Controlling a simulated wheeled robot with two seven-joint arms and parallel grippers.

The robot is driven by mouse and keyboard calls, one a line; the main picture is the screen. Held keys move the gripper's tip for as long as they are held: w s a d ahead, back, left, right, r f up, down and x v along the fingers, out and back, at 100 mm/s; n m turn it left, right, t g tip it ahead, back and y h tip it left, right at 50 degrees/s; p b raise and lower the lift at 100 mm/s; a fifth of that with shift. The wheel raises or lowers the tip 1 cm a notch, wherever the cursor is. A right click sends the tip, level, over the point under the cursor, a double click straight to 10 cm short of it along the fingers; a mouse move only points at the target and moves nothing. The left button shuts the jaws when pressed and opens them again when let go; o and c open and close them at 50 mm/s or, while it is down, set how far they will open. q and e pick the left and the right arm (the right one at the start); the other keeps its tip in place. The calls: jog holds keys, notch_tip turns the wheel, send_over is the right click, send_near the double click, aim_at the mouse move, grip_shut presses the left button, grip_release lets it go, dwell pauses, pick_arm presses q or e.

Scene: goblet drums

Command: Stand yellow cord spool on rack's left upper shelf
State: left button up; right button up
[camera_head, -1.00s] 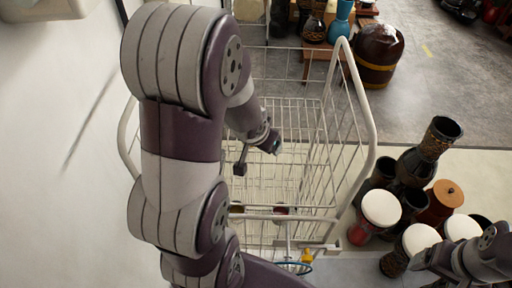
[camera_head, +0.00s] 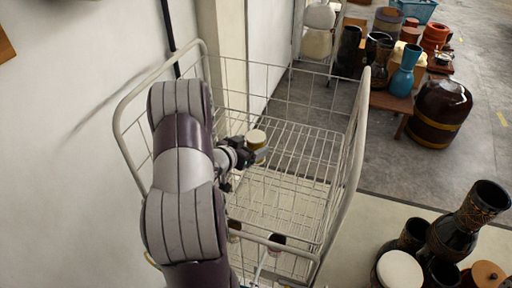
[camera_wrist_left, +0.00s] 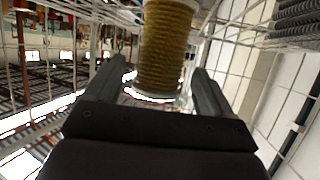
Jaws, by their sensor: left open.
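The yellow cord spool (camera_wrist_left: 165,45) stands between the two fingers of my left gripper (camera_wrist_left: 155,92) in the left wrist view, with a gap on each side. In the head view the spool (camera_head: 256,137) shows its pale round top and looks upright. My left gripper (camera_head: 248,154) is open beside it, inside the white wire rack (camera_head: 358,130). The gripper and arm hide the spool's lower part, so I cannot tell exactly how its base meets the wire shelf (camera_head: 300,145). My right gripper is out of view.
Goblet drums (camera_head: 455,235) stand at lower right. A dark barrel drum (camera_head: 438,113) and a blue vase (camera_head: 405,70) are beyond the rack. A white wall (camera_head: 70,150) is close on the left.

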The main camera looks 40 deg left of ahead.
aim_at(251, 146)
pick_arm(q)
jog(key=x, duration=0.3)
jog(key=shift+w+a+f, duration=0.15)
jog(key=shift+w+f, duration=0.15)
jog(key=shift+f, duration=0.05)
jog(key=shift+s+r, duration=0.1)
jog(key=c, duration=1.2)
